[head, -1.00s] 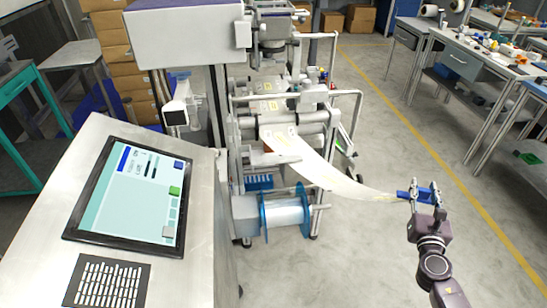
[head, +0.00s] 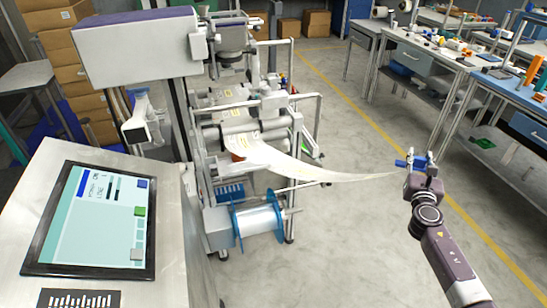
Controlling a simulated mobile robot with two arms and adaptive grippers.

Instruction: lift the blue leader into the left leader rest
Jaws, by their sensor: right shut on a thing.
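My right gripper (head: 424,168) is shut on the blue leader (head: 402,163), which shows as a small blue bar between and beside its fingers. It holds the leader in the air to the right of the film machine. A pale film strip (head: 310,174) runs from the machine's rollers (head: 238,128) to the leader and sags slightly between them. A reel with blue flanges (head: 258,220) sits low on the machine. I cannot make out which part is the left leader rest. My left gripper is not in view.
A control console with a screen (head: 95,215) stands at the near left. Workbenches with parts (head: 440,58) line the right side. Grey floor (head: 350,235) is open between the machine and my right arm. Cardboard boxes (head: 70,65) are stacked behind on the left.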

